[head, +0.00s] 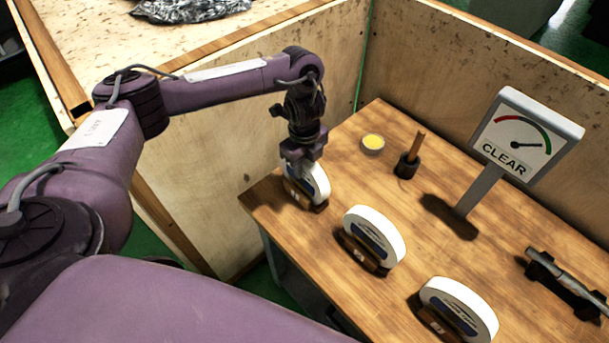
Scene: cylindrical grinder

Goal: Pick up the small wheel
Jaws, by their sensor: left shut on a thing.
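The small wheel (318,183), white with a dark blue label, stands upright at the table's left end, at its dark wooden holder (320,207). My left gripper (302,163) points down over it and is shut on its upper part. The jaws hide part of the wheel's top. I cannot tell whether the wheel is clear of its holder. Two more white wheels stand upright in holders to the right: one in the middle (380,228) and one near the bottom edge (466,299). My right gripper is not in view.
The wooden table (350,175) also bears a yellow-topped round tin (372,144), a dark pot with a wooden stick (407,165), a gauge sign reading CLEAR (525,135) and a metal shaft on a dark stand (566,280). Plywood walls (330,65) stand close behind and left.

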